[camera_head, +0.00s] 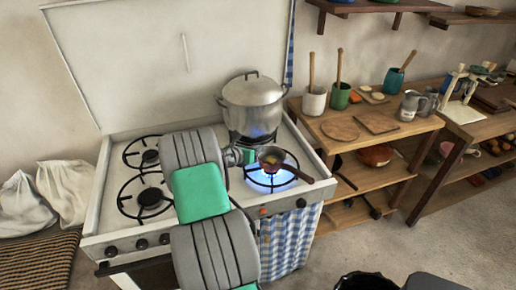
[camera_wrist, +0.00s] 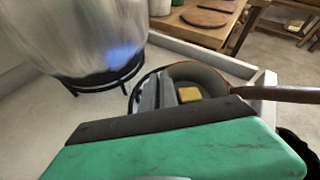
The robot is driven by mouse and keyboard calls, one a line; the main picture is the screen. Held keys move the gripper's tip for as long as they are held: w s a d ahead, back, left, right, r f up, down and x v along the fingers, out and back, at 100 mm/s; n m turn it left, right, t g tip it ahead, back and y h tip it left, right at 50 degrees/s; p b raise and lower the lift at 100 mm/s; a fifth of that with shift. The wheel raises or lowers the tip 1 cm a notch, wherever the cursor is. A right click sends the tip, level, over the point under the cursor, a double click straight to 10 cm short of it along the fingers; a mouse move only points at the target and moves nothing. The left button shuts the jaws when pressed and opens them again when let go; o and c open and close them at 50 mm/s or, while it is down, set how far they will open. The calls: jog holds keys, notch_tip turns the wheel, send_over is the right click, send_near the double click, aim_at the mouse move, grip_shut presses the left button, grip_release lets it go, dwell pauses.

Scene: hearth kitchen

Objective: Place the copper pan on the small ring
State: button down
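The copper pan (camera_head: 271,163), small and round with a long brown handle, is at the lit front right ring (camera_head: 272,180) of the white stove. I cannot tell whether it rests on the ring or is held just above it. In the wrist view the pan (camera_wrist: 215,75) has a yellow lump inside, and its handle points right. My gripper (camera_head: 250,157) is at the pan's left side. Its grey fingers (camera_wrist: 158,92) overlap the pan's near left rim; whether they are closed on it is unclear. Which ring is the small one is not clear.
A large steel pot (camera_head: 253,105) stands on the lit back right ring, close to my gripper. The left rings (camera_head: 150,198) are bare and unlit. The raised stove lid (camera_head: 165,60) stands behind. A wooden shelf table (camera_head: 365,125) with utensils stands right.

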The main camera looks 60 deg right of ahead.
jog(key=c, duration=2.1)
grip_release()
jog(key=shift+f, duration=0.1)
jog(key=o, duration=0.5)
jog(key=shift+c, duration=0.2)
